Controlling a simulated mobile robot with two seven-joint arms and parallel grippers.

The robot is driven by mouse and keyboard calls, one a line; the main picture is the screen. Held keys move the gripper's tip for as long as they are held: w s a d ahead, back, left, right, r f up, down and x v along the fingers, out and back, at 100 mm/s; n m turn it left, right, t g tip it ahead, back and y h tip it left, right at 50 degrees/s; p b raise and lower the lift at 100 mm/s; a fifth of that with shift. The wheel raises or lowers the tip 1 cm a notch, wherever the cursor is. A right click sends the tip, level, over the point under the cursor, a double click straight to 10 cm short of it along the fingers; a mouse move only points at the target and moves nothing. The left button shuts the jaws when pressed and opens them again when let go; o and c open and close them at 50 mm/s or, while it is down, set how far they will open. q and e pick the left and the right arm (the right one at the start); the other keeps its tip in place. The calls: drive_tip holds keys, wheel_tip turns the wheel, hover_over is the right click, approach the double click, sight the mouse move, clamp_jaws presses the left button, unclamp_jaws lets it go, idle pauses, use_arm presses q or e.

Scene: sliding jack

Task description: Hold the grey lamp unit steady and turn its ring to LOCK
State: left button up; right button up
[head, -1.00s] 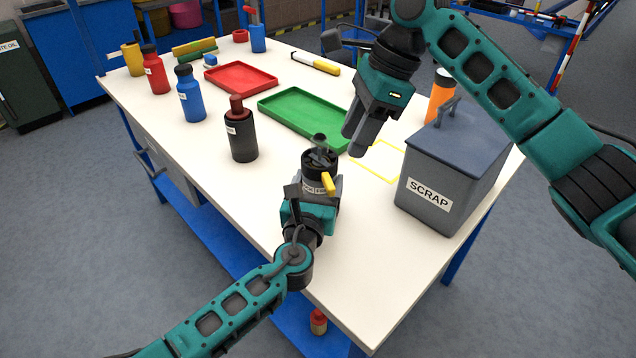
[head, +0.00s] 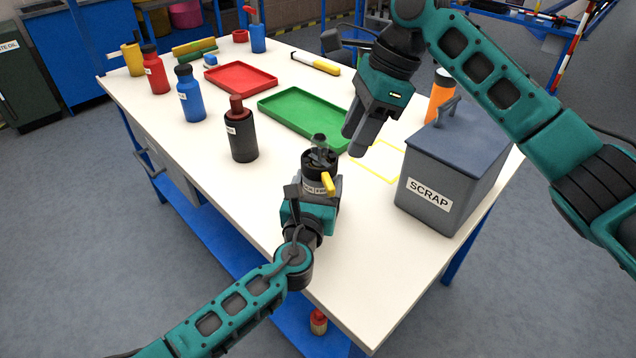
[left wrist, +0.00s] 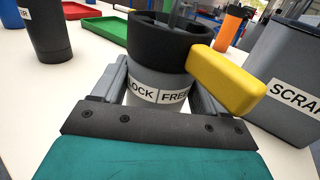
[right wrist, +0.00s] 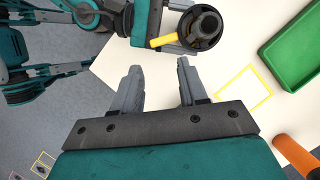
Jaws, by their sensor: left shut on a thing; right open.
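The grey lamp unit (head: 314,188) stands upright near the table's front edge. It has a black ring (left wrist: 165,40) with a yellow lever (left wrist: 228,80) sticking out. In the left wrist view, LOCK (left wrist: 140,93) and FREE (left wrist: 175,97) are printed on the grey body; the lever is at the right, beside FREE and away from LOCK. My left gripper (head: 312,192) is shut on the grey body below the ring, one finger on each side. My right gripper (head: 362,136) is open and empty, above and right of the unit; its fingers also show in the right wrist view (right wrist: 158,68).
A grey SCRAP bin (head: 450,175) stands at the right, with an orange bottle (head: 440,95) behind it. A green tray (head: 300,115) lies behind the unit. A black bottle (head: 241,135) stands to its left. A yellow outlined square (head: 378,163) on the table is empty.

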drive_tip(key=shift+c, duration=0.2)
drive_tip(key=n+t+h, duration=0.3)
drive_tip(key=n+t, duration=0.2)
drive_tip(key=n, duration=1.4)
approach(329, 180)
drive_tip(key=x, duration=0.8)
drive_tip(key=shift+w+a+f, duration=0.1)
drive_tip(key=shift+f, duration=0.1)
clamp_jaws()
